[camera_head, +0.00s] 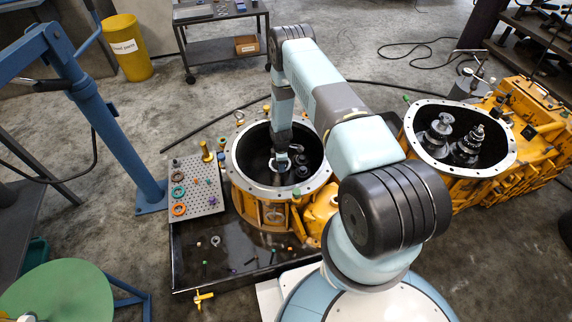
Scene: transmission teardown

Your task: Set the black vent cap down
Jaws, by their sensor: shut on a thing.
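My gripper (281,162) shows small at the end of my arm, over the open round mouth of the left yellow housing (262,212). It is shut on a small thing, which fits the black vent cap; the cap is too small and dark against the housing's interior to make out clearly. I cannot tell how far the gripper is above or inside the housing. A black tray (190,250) lies in front and to the left of the housing.
A perforated grey board (205,192) with coloured rings and pegs stands left of the housing. Several small parts are scattered on the tray. A second yellow housing (419,160) with shafts inside is at right. A blue hoist post (120,150) stands at left.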

